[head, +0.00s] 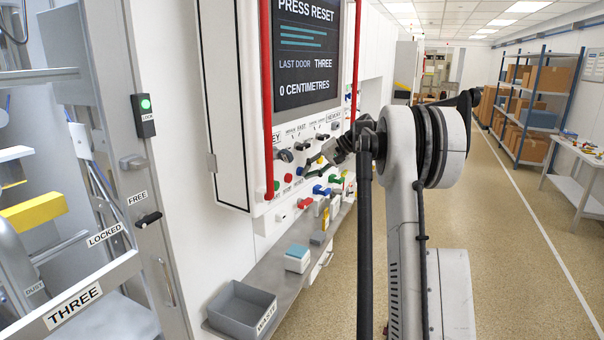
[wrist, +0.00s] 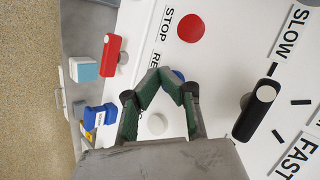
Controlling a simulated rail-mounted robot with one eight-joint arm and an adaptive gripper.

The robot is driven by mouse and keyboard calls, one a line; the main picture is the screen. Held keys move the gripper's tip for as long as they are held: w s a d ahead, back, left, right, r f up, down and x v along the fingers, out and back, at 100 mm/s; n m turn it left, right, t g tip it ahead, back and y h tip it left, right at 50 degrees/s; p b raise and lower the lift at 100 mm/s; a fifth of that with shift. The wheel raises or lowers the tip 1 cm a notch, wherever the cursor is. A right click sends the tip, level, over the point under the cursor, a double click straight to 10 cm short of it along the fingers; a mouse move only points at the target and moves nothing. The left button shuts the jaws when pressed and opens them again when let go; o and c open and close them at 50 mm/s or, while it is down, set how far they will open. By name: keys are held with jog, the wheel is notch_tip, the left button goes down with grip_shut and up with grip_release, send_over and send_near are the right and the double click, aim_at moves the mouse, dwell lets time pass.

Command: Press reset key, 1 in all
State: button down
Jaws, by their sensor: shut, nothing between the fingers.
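The reset key appears to be the blue round button (wrist: 179,74) beside a label starting "RE" in the wrist view. My fingertips cover most of it and the rest of the label. My gripper (wrist: 171,78) is shut and empty, its green-padded fingers meeting at the tips in front of the blue button. I cannot tell whether the tips touch it. In the head view my gripper (head: 322,160) is at the control panel, seen from the side. The screen (head: 307,55) above reads "PRESS RESET", "LAST DOOR THREE" and "0 CENTIMETRES".
A red STOP button (wrist: 191,27) sits beside the blue one. A black SLOW/FAST knob (wrist: 255,111) and a white round part (wrist: 157,123) are close to the fingers. Red posts (head: 266,100) flank the screen. A grey bin (head: 242,307) stands on the shelf below.

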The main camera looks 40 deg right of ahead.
jog(key=shift+w+a, duration=0.1)
jog(key=shift+w, duration=0.15)
jog(key=shift+s, duration=0.1)
dwell(0.5)
jog(key=shift+s+d+b, duration=0.3)
jog(key=shift+s, duration=0.45)
jog(key=s, duration=0.1)
jog(key=s+d, duration=0.1)
jog(key=s, duration=0.1)
jog(key=s+b, duration=0.1)
jog(key=shift+s+d, duration=0.35)
jog(key=shift+d, duration=0.05)
jog(key=shift+a+f, duration=0.1)
dwell(0.7)
